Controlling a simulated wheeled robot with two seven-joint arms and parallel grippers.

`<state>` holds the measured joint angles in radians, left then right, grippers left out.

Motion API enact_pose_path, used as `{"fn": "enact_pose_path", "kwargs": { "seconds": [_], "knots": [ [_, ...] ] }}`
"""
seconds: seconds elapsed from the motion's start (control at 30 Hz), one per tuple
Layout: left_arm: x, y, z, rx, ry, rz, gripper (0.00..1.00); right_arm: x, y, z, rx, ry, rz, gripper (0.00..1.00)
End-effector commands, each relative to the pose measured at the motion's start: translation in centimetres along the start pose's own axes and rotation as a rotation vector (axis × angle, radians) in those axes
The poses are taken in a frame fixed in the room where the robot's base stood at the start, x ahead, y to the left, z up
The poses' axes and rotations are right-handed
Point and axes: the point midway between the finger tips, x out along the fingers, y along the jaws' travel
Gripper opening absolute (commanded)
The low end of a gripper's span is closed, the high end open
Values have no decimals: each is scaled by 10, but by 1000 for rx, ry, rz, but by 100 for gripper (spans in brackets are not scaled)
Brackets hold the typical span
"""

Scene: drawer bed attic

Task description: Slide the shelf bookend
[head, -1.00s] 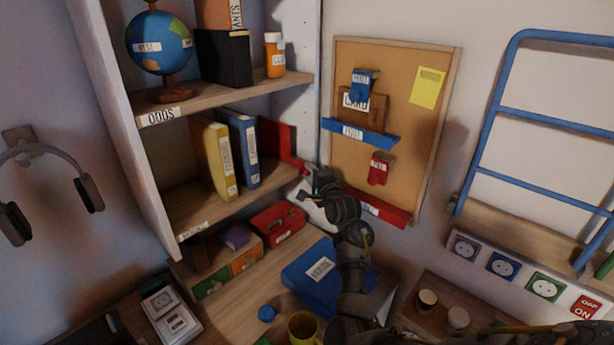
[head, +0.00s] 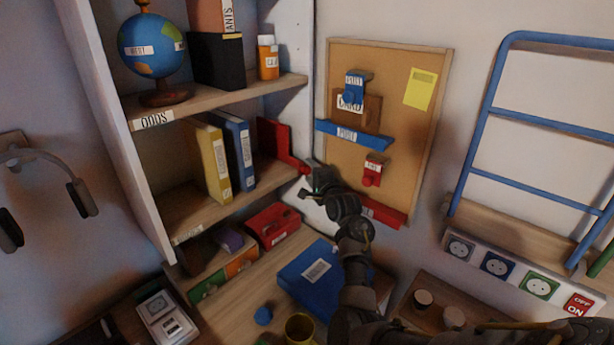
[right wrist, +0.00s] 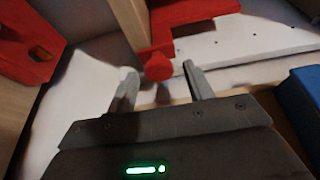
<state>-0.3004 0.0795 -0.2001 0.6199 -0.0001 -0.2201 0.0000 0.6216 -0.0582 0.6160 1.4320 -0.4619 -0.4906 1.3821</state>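The red bookend (head: 274,142) stands on the middle shelf (head: 190,212), to the right of a yellow binder (head: 212,165) and a blue binder (head: 239,152). Its low red foot reaches toward the shelf's right edge. My right gripper (head: 308,182) is beside that end of the foot. In the right wrist view the bookend (right wrist: 190,14) is at the top, with a round red knob (right wrist: 158,67) facing me. My right gripper (right wrist: 160,88) is open, its two fingers on either side of the knob's line. I cannot tell whether they touch it. My left gripper is not in view.
A corkboard (head: 400,150) with a blue ledge and a red ledge is on the wall right of my gripper. A red case (head: 272,226) and a blue binder (head: 312,276) lie below. A globe (head: 152,45) stands on the shelf above.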

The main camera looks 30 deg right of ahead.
Motion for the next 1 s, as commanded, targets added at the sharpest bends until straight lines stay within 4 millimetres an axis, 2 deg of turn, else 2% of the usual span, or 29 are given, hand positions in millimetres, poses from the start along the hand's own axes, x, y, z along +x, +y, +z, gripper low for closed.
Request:
{"fn": "enact_pose_path", "kwargs": {
  "seconds": [0.23,0.37,0.8,1.0],
  "knots": [
    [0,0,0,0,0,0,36,-2,1,1,0,-2,1,52],
    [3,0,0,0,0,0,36,-13,2,1,-1,-2,1,52],
    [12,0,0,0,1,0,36,-93,2,0,-2,0,1,52],
    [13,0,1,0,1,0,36,-110,1,0,-1,-1,0,52]
  ]
}}
